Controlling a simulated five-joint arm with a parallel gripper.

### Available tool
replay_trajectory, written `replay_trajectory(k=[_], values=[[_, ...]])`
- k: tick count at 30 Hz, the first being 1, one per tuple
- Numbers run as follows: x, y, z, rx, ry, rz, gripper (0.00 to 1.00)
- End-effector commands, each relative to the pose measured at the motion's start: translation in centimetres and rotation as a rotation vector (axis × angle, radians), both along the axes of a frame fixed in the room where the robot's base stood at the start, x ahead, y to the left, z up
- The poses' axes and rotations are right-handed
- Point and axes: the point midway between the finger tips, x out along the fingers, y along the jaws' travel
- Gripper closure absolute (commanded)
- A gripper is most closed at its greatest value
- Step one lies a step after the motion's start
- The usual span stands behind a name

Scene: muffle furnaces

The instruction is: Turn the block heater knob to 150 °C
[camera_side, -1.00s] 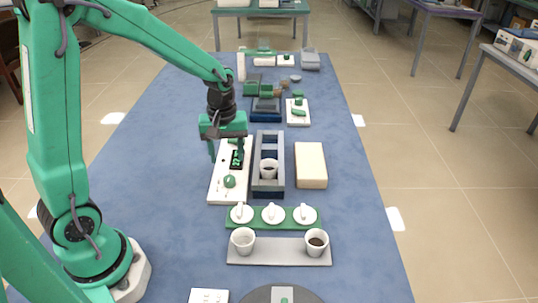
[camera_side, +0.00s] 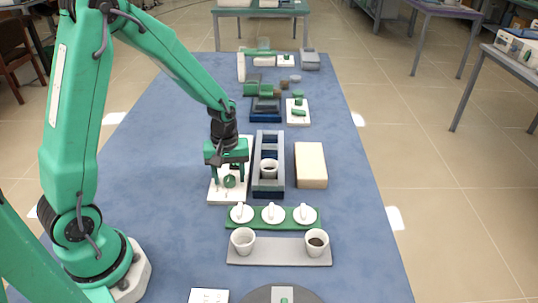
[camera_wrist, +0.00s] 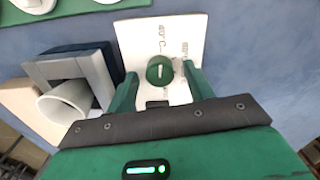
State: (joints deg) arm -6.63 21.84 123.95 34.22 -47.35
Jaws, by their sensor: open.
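The block heater's white control panel (camera_side: 214,193) lies on the blue table, left of the grey block. Its round green knob (camera_side: 229,181) sits near the panel's front end. In the wrist view the knob (camera_wrist: 160,70) shows a pale pointer mark, with printed temperature labels beside it that are too small to read surely. My gripper (camera_side: 228,183) is open and points down over the panel at the knob. In the wrist view its green fingers (camera_wrist: 162,82) stand on either side of the knob, apart from it. The panel's display is hidden behind my gripper in the side view.
The grey block (camera_side: 258,187) holds a white crucible (camera_side: 269,169) just right of the panel. A beige slab (camera_side: 310,165) lies further right. A green rack with white lids (camera_side: 272,214) and a grey tray with two cups (camera_side: 280,250) are in front.

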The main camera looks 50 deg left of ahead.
Motion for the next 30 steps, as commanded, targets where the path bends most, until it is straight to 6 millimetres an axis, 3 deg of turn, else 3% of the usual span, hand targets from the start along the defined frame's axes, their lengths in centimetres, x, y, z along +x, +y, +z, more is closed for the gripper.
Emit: replay_trajectory(k=[8,15,16,30], values=[[0.00,0.00,-0.14,0.000,0.000,0.000,0.48],[0.00,0.00,-0.12,0.000,0.000,0.000,0.91],[0.00,0.00,-0.12,0.000,0.000,0.000,0.92],[0.00,0.00,-0.10,0.000,0.000,-0.078,0.92]])
